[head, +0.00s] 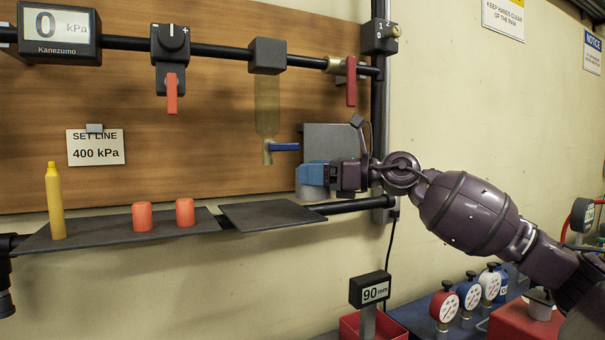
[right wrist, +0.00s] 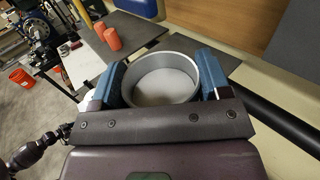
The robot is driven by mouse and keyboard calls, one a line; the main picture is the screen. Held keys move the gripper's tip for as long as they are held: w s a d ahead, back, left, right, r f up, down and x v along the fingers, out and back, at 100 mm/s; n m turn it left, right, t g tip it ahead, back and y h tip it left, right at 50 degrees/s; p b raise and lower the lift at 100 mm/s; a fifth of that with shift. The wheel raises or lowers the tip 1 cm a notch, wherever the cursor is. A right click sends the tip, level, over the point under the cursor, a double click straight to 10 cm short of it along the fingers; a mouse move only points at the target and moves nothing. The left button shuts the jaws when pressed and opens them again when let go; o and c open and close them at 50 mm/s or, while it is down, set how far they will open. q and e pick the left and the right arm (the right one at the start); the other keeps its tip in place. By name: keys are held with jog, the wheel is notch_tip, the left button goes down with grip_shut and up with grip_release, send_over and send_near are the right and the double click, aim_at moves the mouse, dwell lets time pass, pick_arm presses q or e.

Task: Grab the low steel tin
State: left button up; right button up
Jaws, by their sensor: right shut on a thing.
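The low steel tin (right wrist: 161,82) is a round, open, shallow grey can, empty as far as I see. In the right wrist view it sits between the two blue fingers of my right gripper (right wrist: 162,85), which touch its sides. In the head view my right gripper (head: 313,176) is at the right end of the shelf, and the tin's lower part (head: 312,192) shows just under the blue fingers. The fingers hide most of the tin there. I cannot tell its exact clearance from the shelf. My left gripper is not in view.
A dark shelf plate (head: 268,215) lies left of the gripper. Another plate (head: 105,232) carries two orange cylinders (head: 142,217) and a yellow bottle (head: 54,203). A black rail (head: 350,206) runs beneath. A blue-handled valve (head: 284,147) hangs close to the gripper's upper left.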

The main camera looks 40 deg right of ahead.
jog(key=v, duration=0.8)
dwell(0.4)
